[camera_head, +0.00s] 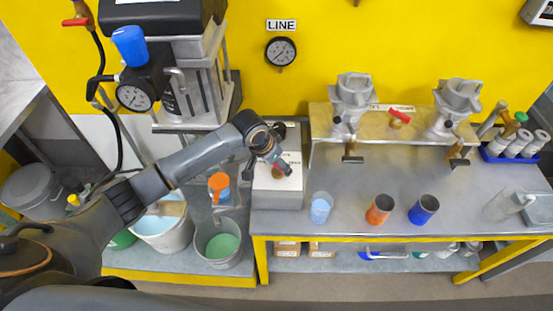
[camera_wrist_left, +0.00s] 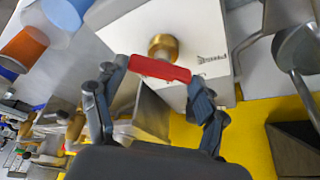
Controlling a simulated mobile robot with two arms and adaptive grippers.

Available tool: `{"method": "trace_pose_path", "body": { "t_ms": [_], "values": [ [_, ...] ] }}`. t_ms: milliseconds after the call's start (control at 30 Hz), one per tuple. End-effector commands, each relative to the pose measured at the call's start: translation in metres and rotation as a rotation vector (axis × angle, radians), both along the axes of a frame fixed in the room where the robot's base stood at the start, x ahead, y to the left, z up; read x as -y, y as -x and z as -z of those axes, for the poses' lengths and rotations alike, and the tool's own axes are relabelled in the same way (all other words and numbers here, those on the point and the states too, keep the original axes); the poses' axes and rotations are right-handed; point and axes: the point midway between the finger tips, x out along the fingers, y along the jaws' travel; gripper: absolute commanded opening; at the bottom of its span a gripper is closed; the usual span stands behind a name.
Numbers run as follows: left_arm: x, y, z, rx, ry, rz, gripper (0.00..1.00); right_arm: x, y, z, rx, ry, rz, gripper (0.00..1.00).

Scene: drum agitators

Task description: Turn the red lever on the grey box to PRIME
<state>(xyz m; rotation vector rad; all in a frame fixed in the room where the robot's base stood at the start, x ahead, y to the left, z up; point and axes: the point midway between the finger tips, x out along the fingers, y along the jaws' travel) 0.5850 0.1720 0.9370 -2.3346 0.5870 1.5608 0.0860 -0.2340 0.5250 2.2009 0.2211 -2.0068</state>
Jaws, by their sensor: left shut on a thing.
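The grey box (camera_head: 278,198) stands at the left end of the steel bench in the head view. My left gripper (camera_head: 280,168) is over its top and hides most of the lever there. In the left wrist view the red lever (camera_wrist_left: 160,68) lies across between the two fingers of my left gripper (camera_wrist_left: 160,85), beside a brass knob (camera_wrist_left: 163,46) on the box's pale face (camera_wrist_left: 190,25). The gripper is shut on the lever. A small dark label on that face is too blurred to read surely. My right gripper is not in view.
A light blue cup (camera_head: 321,207), an orange cup (camera_head: 380,209) and a blue cup (camera_head: 423,209) stand right of the box on the bench (camera_head: 350,178). Buckets, one with green contents (camera_head: 221,246), stand to its left. A LINE gauge (camera_head: 281,52) hangs on the yellow wall.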

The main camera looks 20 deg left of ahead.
Motion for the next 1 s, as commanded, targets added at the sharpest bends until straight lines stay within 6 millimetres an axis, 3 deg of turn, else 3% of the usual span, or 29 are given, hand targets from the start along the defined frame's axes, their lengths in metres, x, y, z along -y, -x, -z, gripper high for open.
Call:
{"method": "trace_pose_path", "body": {
  "t_ms": [300,333,433,833,1000],
  "values": [
    [0.000,-0.001,0.000,0.000,0.002,-0.007,0.40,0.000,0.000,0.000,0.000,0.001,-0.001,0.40],
    [0.000,-0.001,0.000,0.000,0.002,-0.007,0.73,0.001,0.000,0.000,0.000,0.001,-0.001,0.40],
    [0.000,-0.001,0.000,0.000,0.002,-0.006,0.94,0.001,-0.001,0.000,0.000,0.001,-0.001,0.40],
    [-0.001,0.000,-0.002,0.001,0.001,-0.003,0.94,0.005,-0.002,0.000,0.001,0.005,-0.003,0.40],
    [-0.005,0.007,-0.022,0.002,0.002,-0.002,0.94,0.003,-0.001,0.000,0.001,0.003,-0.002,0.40]
  ]
}}
